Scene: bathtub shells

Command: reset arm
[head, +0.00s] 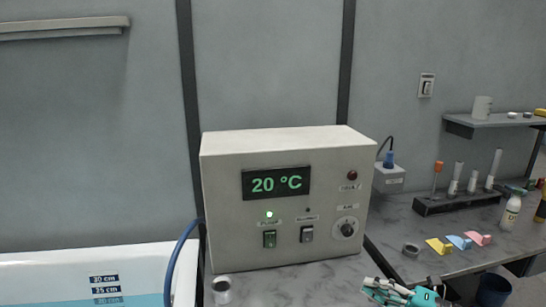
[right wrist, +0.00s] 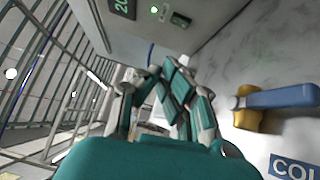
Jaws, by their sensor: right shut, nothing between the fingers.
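My right gripper (head: 402,292) is low in the head view, right of centre, in front of the grey marble counter. In the right wrist view its teal and grey fingers (right wrist: 168,82) are shut with nothing between them. It is apart from the control box (head: 225,222), which stands to its left and reads 20 °C with a green light lit. The box also shows at the top of the right wrist view (right wrist: 186,40). My left gripper is not in view.
A blue-handled valve (right wrist: 280,98) is right of the fingers in the right wrist view, beside a partly cut-off blue label. Metal rails (right wrist: 40,60) run along the left. A water-filled bathtub (head: 60,262), blue hose (head: 180,262), tube rack (head: 455,203) and dark cup (head: 493,290) are nearby.

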